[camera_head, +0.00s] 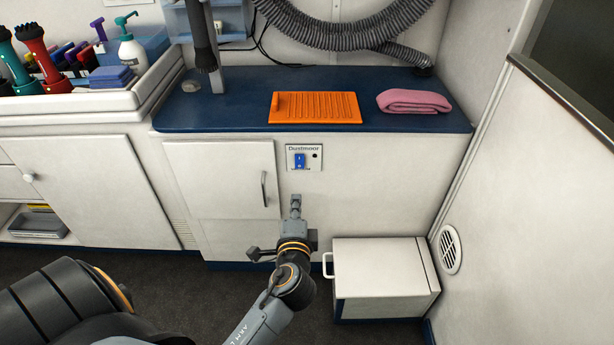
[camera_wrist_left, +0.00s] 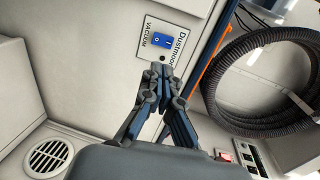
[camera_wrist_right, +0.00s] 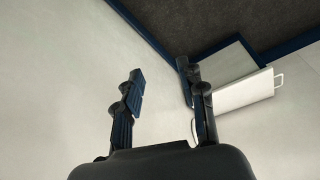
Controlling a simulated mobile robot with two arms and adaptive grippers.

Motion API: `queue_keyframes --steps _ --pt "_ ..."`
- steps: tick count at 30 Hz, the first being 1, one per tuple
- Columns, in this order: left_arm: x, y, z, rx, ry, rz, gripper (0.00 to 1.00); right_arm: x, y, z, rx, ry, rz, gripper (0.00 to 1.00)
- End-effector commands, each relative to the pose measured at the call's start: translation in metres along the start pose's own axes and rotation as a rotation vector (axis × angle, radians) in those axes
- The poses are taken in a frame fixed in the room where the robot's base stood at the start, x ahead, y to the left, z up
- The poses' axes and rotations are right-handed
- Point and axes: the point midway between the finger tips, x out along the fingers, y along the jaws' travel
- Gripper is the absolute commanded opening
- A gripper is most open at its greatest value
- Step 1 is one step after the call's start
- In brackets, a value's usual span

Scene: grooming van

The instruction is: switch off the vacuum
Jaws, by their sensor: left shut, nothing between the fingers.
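The vacuum switch is a blue rocker (camera_head: 299,161) on a white plate (camera_head: 291,150) labelled Dustmoor, set in the white cabinet front below the blue counter. In the left wrist view the blue rocker (camera_wrist_left: 163,40) shows with the word VACUUM beside it. A small dark round spot (camera_head: 315,155) is on the plate; I cannot tell the rocker's position. My left gripper (camera_head: 296,201) is shut and empty, just below the plate in the head view; its fingertips (camera_wrist_left: 160,78) appear apart from the rocker. My right gripper (camera_wrist_right: 164,100) is open and empty, seen only in its wrist view.
A ribbed grey hose (camera_head: 350,30) hangs above the counter (camera_head: 230,110). An orange mat (camera_head: 314,107) and a folded pink towel (camera_head: 413,101) lie on it. A cabinet door with a handle (camera_head: 263,188) is left of the gripper; a white box (camera_head: 380,268) stands on the floor at right.

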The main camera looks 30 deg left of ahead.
Motion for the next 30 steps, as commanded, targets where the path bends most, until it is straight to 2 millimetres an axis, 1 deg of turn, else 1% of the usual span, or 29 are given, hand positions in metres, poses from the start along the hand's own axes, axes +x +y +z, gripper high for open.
queue_keyframes --steps 7,11,14,16,24,27,30 --pt "0.002 0.0 -0.001 -0.001 0.001 0.001 0.0 0.0 0.0 0.0 0.0 0.001 0.0 0.4" --pt "0.012 0.001 -0.001 0.001 0.002 0.0 0.0 -0.002 0.0 -0.001 0.0 0.002 0.0 0.4" --pt "0.029 0.0 0.0 0.001 0.001 -0.001 0.0 -0.006 0.0 -0.001 0.0 0.005 0.0 0.4" --pt "0.044 0.001 -0.001 0.001 0.001 -0.001 0.0 -0.01 0.0 -0.002 0.001 0.007 0.001 0.4" --pt "0.101 0.002 -0.001 0.001 0.001 0.0 0.0 -0.037 0.002 -0.004 0.002 0.023 0.004 0.4" --pt "0.118 0.002 -0.001 0.0 0.001 0.001 0.0 -0.049 0.002 -0.004 0.003 0.029 0.004 0.4" --pt "0.13 0.002 -0.001 0.0 0.002 0.001 0.0 -0.057 0.002 -0.003 0.003 0.031 0.005 0.4"
